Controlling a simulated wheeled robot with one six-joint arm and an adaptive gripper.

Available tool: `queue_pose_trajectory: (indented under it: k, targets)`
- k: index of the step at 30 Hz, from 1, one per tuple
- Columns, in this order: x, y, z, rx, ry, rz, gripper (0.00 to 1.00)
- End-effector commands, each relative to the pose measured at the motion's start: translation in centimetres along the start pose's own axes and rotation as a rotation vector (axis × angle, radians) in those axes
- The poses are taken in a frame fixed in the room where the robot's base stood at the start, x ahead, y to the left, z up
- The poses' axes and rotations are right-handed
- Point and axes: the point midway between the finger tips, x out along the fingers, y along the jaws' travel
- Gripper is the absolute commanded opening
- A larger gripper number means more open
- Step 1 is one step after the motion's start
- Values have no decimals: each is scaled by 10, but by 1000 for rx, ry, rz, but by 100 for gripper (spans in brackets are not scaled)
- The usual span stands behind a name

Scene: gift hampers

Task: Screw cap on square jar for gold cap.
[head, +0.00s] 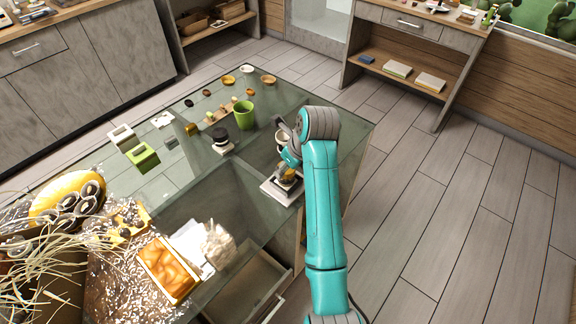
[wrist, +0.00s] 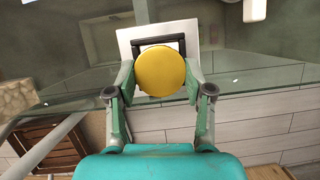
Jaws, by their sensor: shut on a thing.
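My gripper (head: 289,164) is at the right part of the glass-topped table, low over a white square base (head: 270,190). In the wrist view its two fingers (wrist: 160,80) are shut on the round gold cap (wrist: 161,70), one at each side. The gold cap also shows below the gripper in the head view (head: 288,174). Behind the cap in the wrist view is a dark square frame (wrist: 143,43) on the white base (wrist: 128,45). The cap and fingers hide most of what is under them, so I cannot tell whether the cap touches the square jar.
A green cup (head: 244,114), a black-topped jar (head: 221,138) and a green square box (head: 143,157) stand on the table. Several small lids lie at the back. A basket (head: 50,270) and an orange box (head: 167,270) fill the front left. An open drawer (head: 250,290) is below.

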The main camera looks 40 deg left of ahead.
Motion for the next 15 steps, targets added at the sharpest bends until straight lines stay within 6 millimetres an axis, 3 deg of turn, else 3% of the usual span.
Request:
queue_pose_trajectory:
  k: [6, 15]
  targets:
    - [0, 2, 1, 196, -1, -82, 13]
    - [0, 2, 0, 241, -2, -101, 13]
